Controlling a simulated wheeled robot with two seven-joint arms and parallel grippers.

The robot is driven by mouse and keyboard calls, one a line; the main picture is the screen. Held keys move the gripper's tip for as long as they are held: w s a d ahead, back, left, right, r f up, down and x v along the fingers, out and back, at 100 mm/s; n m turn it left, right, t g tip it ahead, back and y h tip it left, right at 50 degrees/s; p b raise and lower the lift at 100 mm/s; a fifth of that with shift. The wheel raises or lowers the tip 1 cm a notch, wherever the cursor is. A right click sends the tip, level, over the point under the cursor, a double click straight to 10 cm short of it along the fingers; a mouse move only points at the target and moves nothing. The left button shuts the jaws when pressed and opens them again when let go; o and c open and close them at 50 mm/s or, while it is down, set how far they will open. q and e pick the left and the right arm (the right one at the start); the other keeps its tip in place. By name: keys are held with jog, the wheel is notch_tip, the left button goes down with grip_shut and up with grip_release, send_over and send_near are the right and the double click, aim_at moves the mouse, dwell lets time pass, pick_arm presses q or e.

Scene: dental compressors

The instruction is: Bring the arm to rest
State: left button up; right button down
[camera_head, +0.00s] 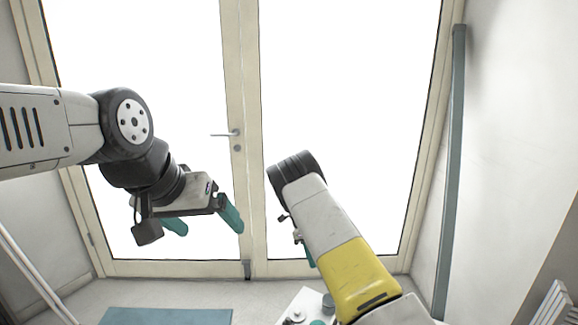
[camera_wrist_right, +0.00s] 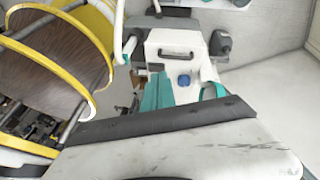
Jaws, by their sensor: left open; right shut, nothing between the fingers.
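My left gripper (camera_head: 210,228) hangs at the left of the head view, its two teal fingers spread apart with nothing between them. My left arm reaches in from the left edge, raised in front of the glass doors. My right arm, with a yellow band, rises from the bottom right of the head view and bends at a dark joint. My right gripper is mostly hidden behind that arm there; only a bit of teal shows. In the right wrist view, the teal fingers of my right gripper (camera_wrist_right: 157,92) are together and empty, in front of a white cabinet (camera_wrist_right: 176,50).
Glass double doors (camera_head: 240,180) with a handle fill the back. A teal mat (camera_head: 168,316) lies on the floor. White equipment (camera_head: 297,308) stands at the bottom centre. A teal post (camera_head: 452,170) runs up the right wall. A yellow-rimmed frame (camera_wrist_right: 92,42) is left in the right wrist view.

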jog(key=s+d+r+n+t+y, duration=0.1)
jog(key=s+d+r+n+y, duration=0.15)
jog(key=r, duration=0.65)
jog(key=s+d+r+n+t+y, duration=0.15)
jog(key=s+r+n, duration=0.25)
jog(key=r, duration=0.6)
jog(key=s+d+r+n+t+y, duration=0.1)
jog(key=s+r+n+t, duration=0.15)
jog(key=r, duration=0.65)
jog(key=s+r+n+t, duration=0.1)
jog(key=s+r+n, duration=0.2)
jog(key=s, duration=0.5)
jog(key=s+r+n+t, duration=0.2)
jog(key=s+n, duration=0.3)
jog(key=s, duration=0.3)
jog(key=s+d+r+n+t, duration=0.1)
jog(key=s+r+n, duration=0.3)
jog(key=s, duration=0.4)
jog(key=shift+r+n+t, duration=0.15)
jog(key=shift+n+t, duration=0.25)
jog(key=shift+n, duration=0.1)
jog(key=shift+w+d, duration=0.1)
jog(key=shift+d, duration=0.05)
